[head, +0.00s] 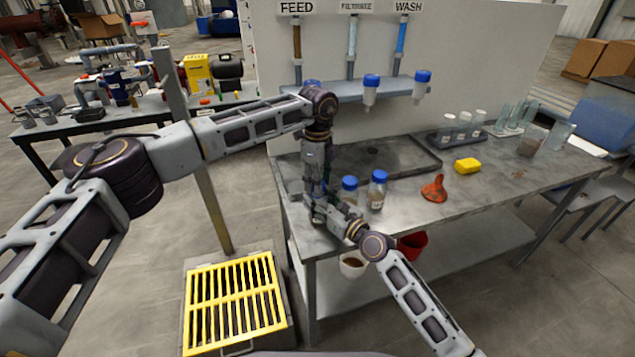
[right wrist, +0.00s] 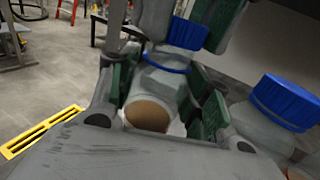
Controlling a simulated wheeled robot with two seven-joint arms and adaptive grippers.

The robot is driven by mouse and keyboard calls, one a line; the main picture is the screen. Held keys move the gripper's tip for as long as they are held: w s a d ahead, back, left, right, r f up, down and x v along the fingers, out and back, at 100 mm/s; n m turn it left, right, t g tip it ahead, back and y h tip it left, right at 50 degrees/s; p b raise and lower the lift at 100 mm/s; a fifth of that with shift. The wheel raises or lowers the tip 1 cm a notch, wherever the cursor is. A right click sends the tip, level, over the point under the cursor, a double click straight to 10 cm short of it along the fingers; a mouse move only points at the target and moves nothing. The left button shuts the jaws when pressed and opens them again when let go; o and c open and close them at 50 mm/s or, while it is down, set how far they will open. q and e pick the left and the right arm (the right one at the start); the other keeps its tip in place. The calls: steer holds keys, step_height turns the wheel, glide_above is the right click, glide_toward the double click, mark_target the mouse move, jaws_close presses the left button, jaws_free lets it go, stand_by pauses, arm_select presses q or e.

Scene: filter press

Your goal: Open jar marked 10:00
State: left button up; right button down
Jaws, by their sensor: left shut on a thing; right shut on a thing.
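In the right wrist view my right gripper (right wrist: 160,105) is shut around a clear jar (right wrist: 158,85) with brown contents at its bottom. A blue cap (right wrist: 187,34) is above it, between the fingers of my left gripper (right wrist: 180,20), which reaches down from above. A blue band circles the jar's neck below the cap, with a pale gap between; I cannot tell if the cap is separate. In the head view, my left gripper (head: 315,190) and right gripper (head: 325,210) meet at the table's near-left corner and hide this jar. No 10:00 mark is readable.
Two blue-capped jars (head: 349,188) (head: 377,190) stand close right of the grippers; one capped jar (right wrist: 280,110) shows in the right wrist view. An orange funnel (head: 434,188), yellow sponge (head: 467,165) and rack of vials (head: 458,132) are farther right. A dark tray (head: 415,155) lies behind.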

arm_select(q)
steer(key=shift+r, duration=0.6)
stand_by(0.3)
steer(key=shift+r, duration=1.95)
arm_select(e)
steer(key=c, duration=0.6)
jaws_free()
steer(key=shift+s+d, duration=0.1)
steer(key=shift+v, duration=5.85)
